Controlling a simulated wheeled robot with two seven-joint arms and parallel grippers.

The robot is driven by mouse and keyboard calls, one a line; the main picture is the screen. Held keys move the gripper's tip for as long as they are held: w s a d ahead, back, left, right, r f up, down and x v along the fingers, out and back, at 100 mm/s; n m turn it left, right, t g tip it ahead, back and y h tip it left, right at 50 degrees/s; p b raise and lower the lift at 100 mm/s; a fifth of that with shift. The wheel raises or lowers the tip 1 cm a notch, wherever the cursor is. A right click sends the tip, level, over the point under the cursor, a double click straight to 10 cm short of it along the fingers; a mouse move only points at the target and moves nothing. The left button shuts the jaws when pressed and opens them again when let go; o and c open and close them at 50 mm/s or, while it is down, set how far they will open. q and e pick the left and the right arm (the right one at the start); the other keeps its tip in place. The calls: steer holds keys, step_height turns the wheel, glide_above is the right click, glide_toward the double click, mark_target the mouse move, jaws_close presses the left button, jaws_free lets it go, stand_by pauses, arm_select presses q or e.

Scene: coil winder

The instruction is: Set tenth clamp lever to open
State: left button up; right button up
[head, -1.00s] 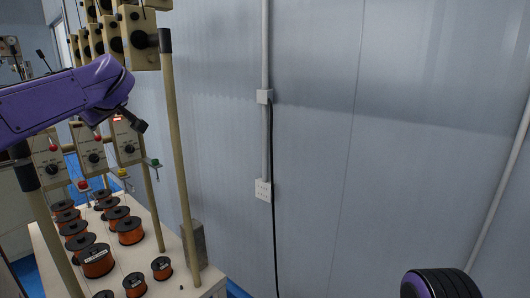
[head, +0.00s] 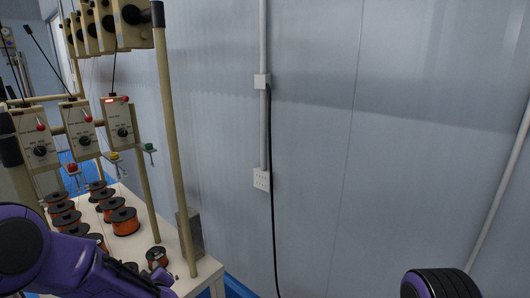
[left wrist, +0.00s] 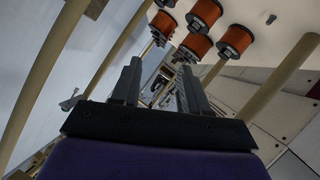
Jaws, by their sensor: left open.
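My left gripper (head: 165,284) is low over the spool table in the head view, below and apart from the clamps. In the left wrist view its two fingers (left wrist: 160,82) are apart with nothing between them. My right gripper is out of view.
Orange wire spools (head: 125,221) stand in rows on the white table (head: 206,268). A tan post (head: 172,130) rises at the table's right edge. A pale wall with an outlet box (head: 262,180) and a black cable (head: 274,230) stands behind. Space right of the post looks clear.

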arm_select(q)
steer(key=s+d+f+m+g+h+b, duration=0.2)
steer(key=s+f+m+g+h+b, duration=0.1)
steer(key=s+f, duration=1.5)
steer(key=s+f+m+g+b, duration=0.1)
steer(key=s+f+g+b, duration=0.1)
steer(key=s+f, duration=0.5)
steer(key=s+f+m+g+h+b, duration=0.1)
steer(key=s+f+g+b, duration=0.1)
steer(key=s+f, duration=0.5)
steer(key=s+g, duration=0.1)
steer(key=s, duration=0.5)
steer(key=shift+a+m+b, duration=0.35)
steer(key=shift+m, duration=0.05)
steer(key=shift+w+f, duration=0.1)
